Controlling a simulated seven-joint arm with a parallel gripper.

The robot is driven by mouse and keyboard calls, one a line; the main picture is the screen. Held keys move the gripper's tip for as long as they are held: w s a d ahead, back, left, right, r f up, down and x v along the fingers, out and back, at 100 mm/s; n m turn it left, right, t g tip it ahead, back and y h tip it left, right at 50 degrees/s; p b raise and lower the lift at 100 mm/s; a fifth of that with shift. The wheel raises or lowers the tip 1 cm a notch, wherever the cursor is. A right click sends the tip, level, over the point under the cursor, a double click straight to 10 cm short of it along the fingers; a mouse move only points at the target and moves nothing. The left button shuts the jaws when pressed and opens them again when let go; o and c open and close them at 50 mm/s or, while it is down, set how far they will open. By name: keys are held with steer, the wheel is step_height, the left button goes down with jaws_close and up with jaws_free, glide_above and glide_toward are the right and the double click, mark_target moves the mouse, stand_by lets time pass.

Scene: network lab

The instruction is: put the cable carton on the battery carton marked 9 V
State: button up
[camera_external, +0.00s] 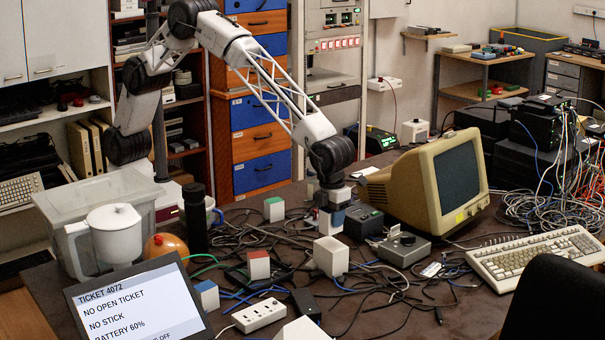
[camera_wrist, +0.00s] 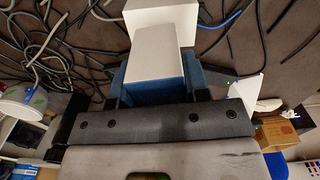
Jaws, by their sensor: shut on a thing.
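My gripper (camera_external: 331,212) is above the dark table and shut on a small blue and white carton (camera_external: 331,222). In the wrist view my gripper (camera_wrist: 160,88) has this carton (camera_wrist: 155,60) between its fingers, its pale face toward the camera. I cannot read a name on it, so the pictures alone do not confirm it is the cable carton. A plain white carton (camera_external: 331,257) stands just in front of the gripper; a white carton (camera_wrist: 165,14) also shows beyond the held one in the wrist view. No 9 V mark is legible on any carton.
Green-topped (camera_external: 274,209), red-topped (camera_external: 258,264) and blue (camera_external: 206,295) cartons stand left among loose cables. A grey switch box (camera_external: 404,249) and a beige monitor (camera_external: 432,185) stand right. A power strip (camera_external: 259,315) and a ticket screen (camera_external: 140,305) are in front.

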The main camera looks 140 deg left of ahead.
steer(key=shift+w, duration=0.1)
stand_by(0.3)
steer(key=shift+f, duration=1.75)
steer(key=shift+f, duration=0.1)
steer(key=o, duration=1)
step_height(320, 180, up, 12)
steer(key=shift+r, duration=0.1)
